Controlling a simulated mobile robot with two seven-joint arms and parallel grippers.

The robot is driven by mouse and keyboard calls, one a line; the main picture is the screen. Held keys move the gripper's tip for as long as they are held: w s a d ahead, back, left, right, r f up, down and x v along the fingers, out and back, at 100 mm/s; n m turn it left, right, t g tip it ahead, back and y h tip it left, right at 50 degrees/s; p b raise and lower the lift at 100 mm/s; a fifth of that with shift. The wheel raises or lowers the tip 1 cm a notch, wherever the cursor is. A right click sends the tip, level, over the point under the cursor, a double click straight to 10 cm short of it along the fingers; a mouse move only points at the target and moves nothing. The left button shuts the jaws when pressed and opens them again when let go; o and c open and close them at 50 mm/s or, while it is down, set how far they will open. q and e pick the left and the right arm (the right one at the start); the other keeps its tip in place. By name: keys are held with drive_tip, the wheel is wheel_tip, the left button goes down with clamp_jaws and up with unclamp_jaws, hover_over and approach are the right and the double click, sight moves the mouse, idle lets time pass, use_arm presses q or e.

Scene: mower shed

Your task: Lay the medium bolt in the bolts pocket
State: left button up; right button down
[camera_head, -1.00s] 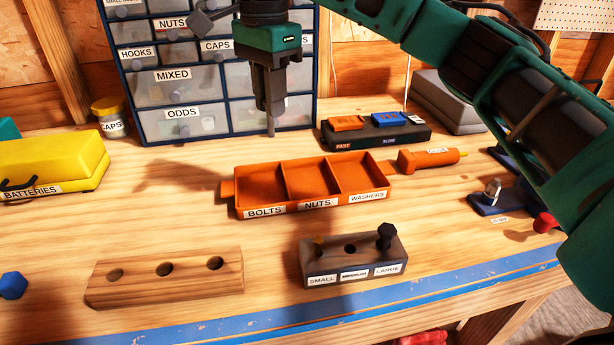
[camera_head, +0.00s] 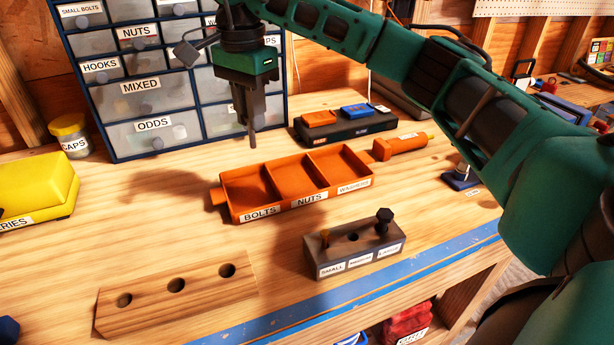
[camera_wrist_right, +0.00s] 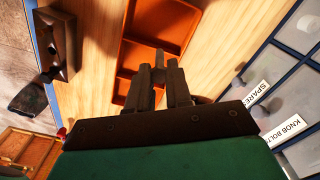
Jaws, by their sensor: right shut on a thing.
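My right gripper (camera_head: 250,112) is shut on the medium bolt (camera_head: 252,142), a thin dark shaft pointing down below the fingers. In the right wrist view the bolt (camera_wrist_right: 159,67) shows between the fingertips; its head is hard to make out. The gripper hangs above the bench, over or just behind the orange tray (camera_head: 290,207). The tray has three pockets; the left one, labelled BOLTS (camera_head: 246,190), looks empty. My left gripper is out of view.
A drawer cabinet (camera_head: 100,72) stands behind the gripper. A black holder (camera_head: 340,130) with coloured boxes and an orange tool (camera_head: 402,146) lie behind and right of the tray. A wooden block with holes (camera_head: 180,290) lies front left.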

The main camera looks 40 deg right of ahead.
sight(255, 147)
drive_tip(key=shift+f+b, duration=2.15)
drive_tip(key=shift+f, duration=0.65)
drive_tip(key=shift+r, duration=0.1)
drive_tip(key=c, duration=1)
unclamp_jaws()
drive_tip(key=shift+o, duration=0.2)
wheel_tip(255, 147, up, 13)
drive_tip(key=p, duration=0.2)
drive_tip(key=shift+p, duration=0.4)
